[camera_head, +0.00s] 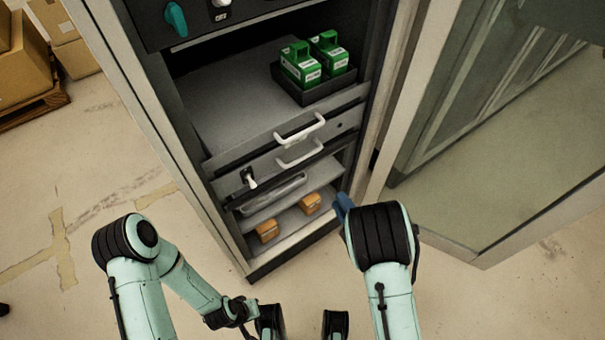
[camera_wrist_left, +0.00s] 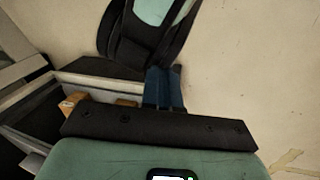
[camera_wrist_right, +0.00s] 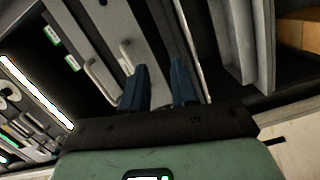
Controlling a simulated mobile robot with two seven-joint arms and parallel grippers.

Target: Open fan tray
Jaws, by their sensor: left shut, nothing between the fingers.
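The open cabinet holds stacked units; no label tells me which is the fan tray. An upper front has a white handle (camera_head: 300,132), and the front below has a grey handle (camera_head: 299,155). A low tray (camera_head: 272,194) sits under them. My right gripper (camera_head: 343,206) shows as blue fingers by the cabinet's lower right, partly hidden by my wrist. In the right wrist view the right gripper (camera_wrist_right: 160,64) is open, its fingers apart, with one handle (camera_wrist_right: 127,57) beside the left finger. My left gripper (camera_wrist_left: 164,70) is shut and empty; its fingers are not clear in the head view.
Green boxes (camera_head: 314,62) stand in a black bin on the upper shelf. Small orange-brown boxes (camera_head: 267,230) lie at the cabinet bottom. A glass door (camera_head: 500,130) stands open at the right. Cartons on a pallet (camera_head: 25,65) are at the far left.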

